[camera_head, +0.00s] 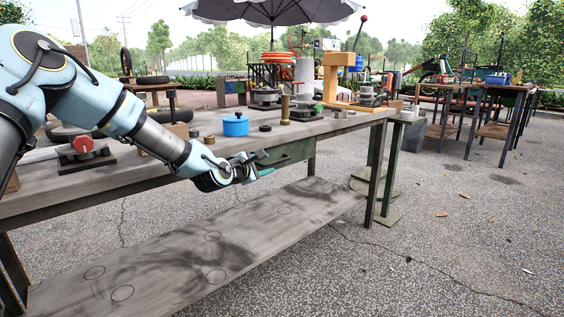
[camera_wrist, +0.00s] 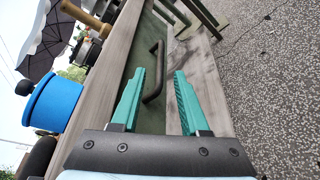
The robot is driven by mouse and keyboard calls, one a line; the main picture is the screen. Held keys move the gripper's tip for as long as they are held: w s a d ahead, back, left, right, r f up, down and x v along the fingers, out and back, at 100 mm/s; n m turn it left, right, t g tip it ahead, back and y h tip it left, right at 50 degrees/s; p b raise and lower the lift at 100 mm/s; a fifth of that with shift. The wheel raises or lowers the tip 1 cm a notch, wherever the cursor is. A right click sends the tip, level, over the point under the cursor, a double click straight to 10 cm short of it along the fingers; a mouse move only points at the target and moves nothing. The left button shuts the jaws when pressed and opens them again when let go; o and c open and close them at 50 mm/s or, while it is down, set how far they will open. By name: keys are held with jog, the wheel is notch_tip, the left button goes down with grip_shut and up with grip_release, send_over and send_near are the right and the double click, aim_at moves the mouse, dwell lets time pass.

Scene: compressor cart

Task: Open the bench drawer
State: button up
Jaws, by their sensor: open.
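The bench drawer (camera_head: 297,152) has a dull green front under the top of the wooden bench (camera_head: 345,122), and it looks shut. Its dark bar handle (camera_wrist: 154,75) shows in the wrist view, between my fingers in the picture and closer to the left finger. My gripper (camera_head: 266,162) is in front of the drawer, below the bench top's edge. In the wrist view its two green fingers (camera_wrist: 159,70) are apart with nothing gripped. I cannot tell whether the fingertips reach past the handle. The handle is hidden behind my gripper in the head view.
A blue pot (camera_head: 235,126) stands near the bench's front edge, above my gripper. A red-topped device (camera_head: 82,148) sits at the left. The lower shelf (camera_head: 215,240) is bare. Open paving (camera_head: 440,255) lies at the right.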

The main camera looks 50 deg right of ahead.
aim_at(277, 162)
jog(key=b+x, duration=0.1)
jog(key=x, duration=0.8)
grip_shut()
dwell(1.3)
